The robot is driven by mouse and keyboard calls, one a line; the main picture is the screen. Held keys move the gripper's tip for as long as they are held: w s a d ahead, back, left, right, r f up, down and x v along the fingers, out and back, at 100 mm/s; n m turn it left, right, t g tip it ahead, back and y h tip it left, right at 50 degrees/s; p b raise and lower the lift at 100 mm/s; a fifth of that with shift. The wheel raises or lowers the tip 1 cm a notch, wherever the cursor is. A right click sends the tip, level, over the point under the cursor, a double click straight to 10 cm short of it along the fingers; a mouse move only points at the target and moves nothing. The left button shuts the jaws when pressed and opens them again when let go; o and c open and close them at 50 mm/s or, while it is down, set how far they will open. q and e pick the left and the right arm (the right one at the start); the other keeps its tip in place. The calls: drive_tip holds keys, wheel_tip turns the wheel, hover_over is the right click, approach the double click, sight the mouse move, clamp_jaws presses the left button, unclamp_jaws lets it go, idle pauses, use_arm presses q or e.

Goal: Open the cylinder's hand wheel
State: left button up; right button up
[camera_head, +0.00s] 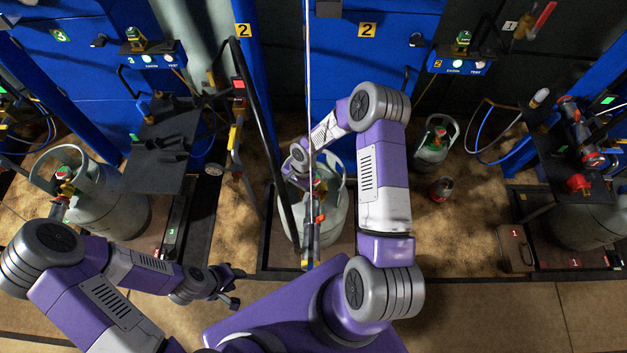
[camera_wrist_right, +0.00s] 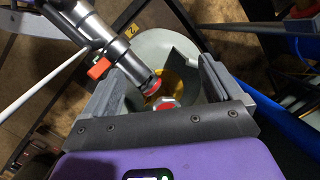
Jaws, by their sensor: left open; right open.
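The grey gas cylinder (camera_head: 337,222) stands on the middle scale, partly hidden by my right arm. In the right wrist view its round top (camera_wrist_right: 155,45) lies beyond my fingers. A small red and white knob, seemingly the hand wheel (camera_wrist_right: 166,103), sits between the bases of the fingers. My right gripper (camera_wrist_right: 160,75) is open around it with no clear grip on anything; in the head view it is mostly hidden over the cylinder. A metal filling head with an orange lever (camera_wrist_right: 99,69) reaches in beside the knob. My left gripper (camera_head: 228,287) is open and empty, left of the middle scale.
A large cylinder (camera_head: 118,205) stands at left and another (camera_head: 590,225) at right. A small grey cylinder (camera_head: 431,145) and a small red one (camera_head: 441,188) stand right of my right arm. A dark slanted post (camera_head: 268,120) rises close left of the middle cylinder.

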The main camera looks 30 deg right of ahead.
drive_tip(key=w+d+m+h, duration=0.1)
drive_tip(key=d, duration=0.2)
drive_tip(key=w+d+f+m+h+b, duration=0.1)
drive_tip(key=w+d+m, duration=0.1)
drive_tip(key=d, duration=0.1)
drive_tip(key=w+d+m+b, duration=0.1)
drive_tip(key=w+d, duration=0.1)
drive_tip(key=d, duration=0.1)
drive_tip(key=shift+d+f+m+h, duration=0.15)
drive_tip(key=shift+d+m+h, duration=0.25)
drive_tip(key=shift+d+f+b, duration=0.15)
drive_tip(key=shift+f+b, duration=0.1)
drive_tip(key=shift+b, duration=0.05)
wheel_tip(320, 180, down, 7)
drive_tip(key=shift+r+b, duration=0.1)
drive_tip(key=shift+b, duration=0.7)
drive_tip(key=c, duration=1)
drive_tip(key=shift+c, duration=0.2)
